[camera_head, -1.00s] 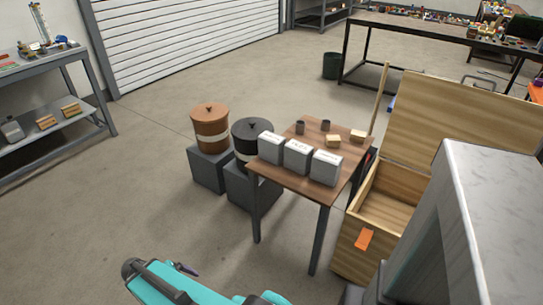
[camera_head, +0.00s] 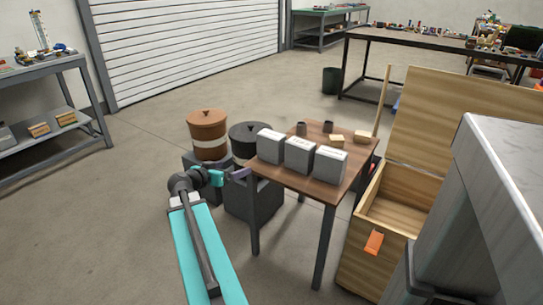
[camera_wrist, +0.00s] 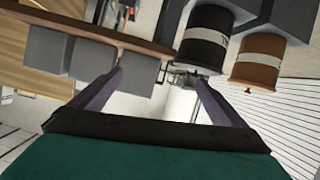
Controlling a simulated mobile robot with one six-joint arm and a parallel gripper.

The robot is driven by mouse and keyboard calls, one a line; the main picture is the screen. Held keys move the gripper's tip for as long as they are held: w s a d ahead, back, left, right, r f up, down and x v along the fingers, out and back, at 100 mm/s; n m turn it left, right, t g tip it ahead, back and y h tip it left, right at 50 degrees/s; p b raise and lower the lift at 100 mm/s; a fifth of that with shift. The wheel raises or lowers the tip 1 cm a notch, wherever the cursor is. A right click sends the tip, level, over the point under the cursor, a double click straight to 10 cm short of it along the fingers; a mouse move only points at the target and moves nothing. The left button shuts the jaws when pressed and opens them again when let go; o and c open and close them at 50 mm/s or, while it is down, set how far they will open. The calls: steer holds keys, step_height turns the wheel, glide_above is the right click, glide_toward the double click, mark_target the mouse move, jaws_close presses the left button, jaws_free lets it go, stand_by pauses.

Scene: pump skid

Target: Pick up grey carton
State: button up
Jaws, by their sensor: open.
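Three grey cartons with white tops stand in a row on the wooden table: a left carton (camera_head: 270,145), a middle carton (camera_head: 299,155) and a right carton (camera_head: 329,165). I cannot tell which one is meant.
The small table (camera_head: 327,195) also bears two dark cups (camera_head: 314,124) and two small wooden blocks (camera_head: 349,138). A brown drum (camera_head: 208,135) and a black drum (camera_head: 243,140) stand on grey blocks behind my gripper. An open wooden crate (camera_head: 365,255) is to the right.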

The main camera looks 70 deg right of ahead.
steer(key=s+d+r+m+g+h+b, duration=0.1)
steer(key=s+d+r+m, duration=0.1)
steer(key=s+d+r, duration=0.2)
steer(key=shift+s+r+h, duration=0.3)
steer(key=shift+s+r, duration=0.15)
steer(key=shift+r, duration=0.5)
steer(key=shift+d, duration=0.2)
steer(key=b, duration=0.1)
glide_toward(267, 142)
steer(key=d+f, duration=0.1)
steer(key=d, duration=0.3)
steer(key=shift+s+d+f, duration=0.3)
steer(key=shift+s+d, duration=0.2)
steer(key=shift+d, duration=0.05)
steer(key=shift+b+x, duration=0.6)
steer(key=shift+x, duration=2)
steer(key=shift+s+r, duration=0.1)
steer(key=shift+c, duration=0.2)
steer(key=c, duration=1.1)
